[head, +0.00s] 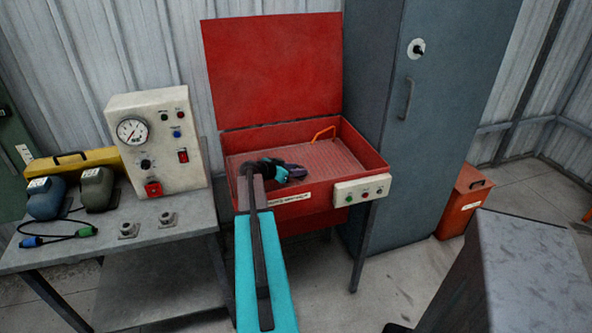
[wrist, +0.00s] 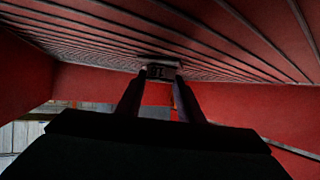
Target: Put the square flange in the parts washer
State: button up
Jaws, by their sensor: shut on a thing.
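The red parts washer (head: 372,160) stands at the back with its lid raised and its ribbed basin open. My gripper (head: 299,172) is inside the outline of the basin, low over its ribbed floor. In the wrist view my gripper (wrist: 158,80) is shut on a small grey flat-edged piece with a dark marking, which I take for the square flange (wrist: 165,66). It lies close to the ribbed surface; I cannot tell whether it touches. In the head view the held piece is hidden by or lost against the gripper.
Left, a grey bench (head: 185,238) holds a gauge box (head: 157,140) and two small grey square-based pieces (head: 128,230). An orange handle (head: 324,134) rises at the basin's back. A tall grey cabinet (head: 440,120) stands close on the right. Most of the basin floor is clear.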

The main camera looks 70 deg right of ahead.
jog(key=o, duration=1.3)
jog(key=shift+r, duration=0.1)
jog(key=shift+w+a, duration=0.15)
jog(key=shift+a, duration=0.2)
jog(key=shift+b+v, duration=0.9)
jog(key=shift+v, duration=2.55)
